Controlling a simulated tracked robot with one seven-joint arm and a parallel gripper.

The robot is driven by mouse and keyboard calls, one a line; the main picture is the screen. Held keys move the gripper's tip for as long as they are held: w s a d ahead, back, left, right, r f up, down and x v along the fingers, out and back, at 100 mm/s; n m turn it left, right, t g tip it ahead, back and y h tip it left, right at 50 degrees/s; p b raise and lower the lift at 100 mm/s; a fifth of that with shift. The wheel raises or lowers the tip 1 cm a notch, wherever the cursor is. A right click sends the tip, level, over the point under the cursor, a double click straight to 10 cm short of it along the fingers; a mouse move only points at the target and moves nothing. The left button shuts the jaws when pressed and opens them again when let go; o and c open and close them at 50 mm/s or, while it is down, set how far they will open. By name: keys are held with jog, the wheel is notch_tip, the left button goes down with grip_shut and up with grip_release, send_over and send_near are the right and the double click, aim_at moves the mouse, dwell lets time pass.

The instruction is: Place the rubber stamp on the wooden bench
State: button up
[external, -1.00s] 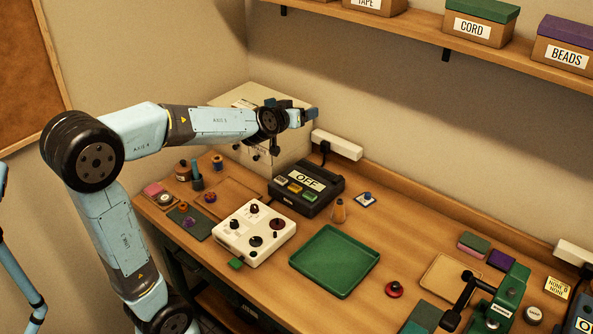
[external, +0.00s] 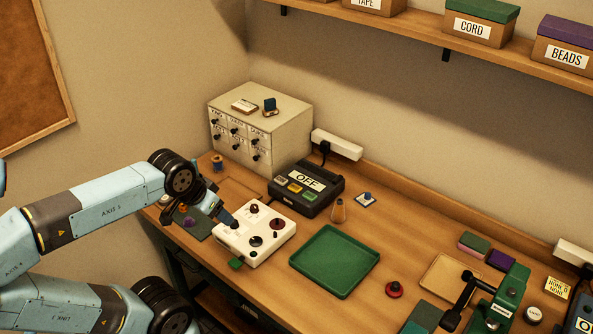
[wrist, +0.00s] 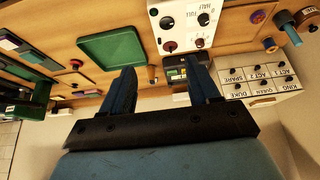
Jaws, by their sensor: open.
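My gripper (external: 222,212) hangs low at the left front of the wooden bench (external: 420,245), beside the white control box (external: 256,240). In the wrist view its two blue fingers (wrist: 164,66) are apart, with nothing held between them. I cannot pick out the rubber stamp for certain. A small dark blue block with a brown base (external: 270,106) stands on the drawer cabinet (external: 285,125), beside a flat labelled piece (external: 244,106). My arm hides part of the bench's left end.
A black box marked OFF (external: 306,188) and a brown cone (external: 338,210) stand behind the green tray. A green press (external: 500,300) is at the right. Shelf boxes (external: 480,28) hang over the back. Bare bench lies right of the tray.

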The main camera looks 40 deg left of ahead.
jog(key=shift+c, duration=0.7)
